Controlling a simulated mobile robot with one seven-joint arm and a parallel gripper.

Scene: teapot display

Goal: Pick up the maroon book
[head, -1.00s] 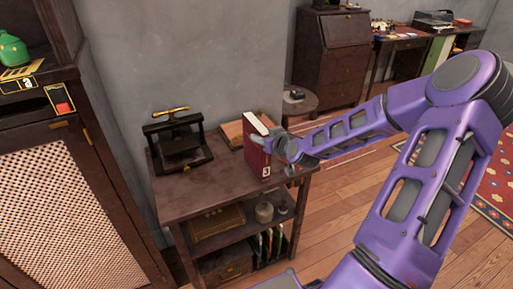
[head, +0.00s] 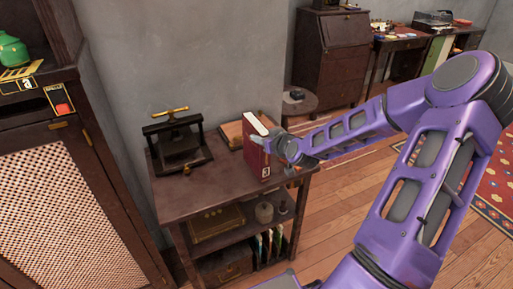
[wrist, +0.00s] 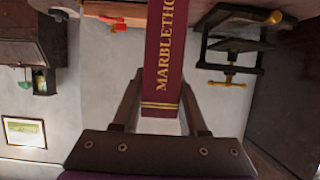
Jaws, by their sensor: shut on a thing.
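The maroon book (head: 256,157) stands upright at the right end of the small wooden table (head: 192,192) in the head view. My gripper (head: 268,142) reaches it from the right, near its upper part. In the wrist view the book's spine (wrist: 164,60), with gold lettering, lies between the two fingers of my gripper (wrist: 161,112), which are shut on it. Whether the book's lower edge touches the tabletop is hard to tell.
A black book press (head: 178,145) with a brass handle stands on the table, left of the book. A brown wooden object (head: 232,132) lies behind the book. A cabinet (head: 60,190) stands at the left, and a grey wall (head: 200,60) is behind.

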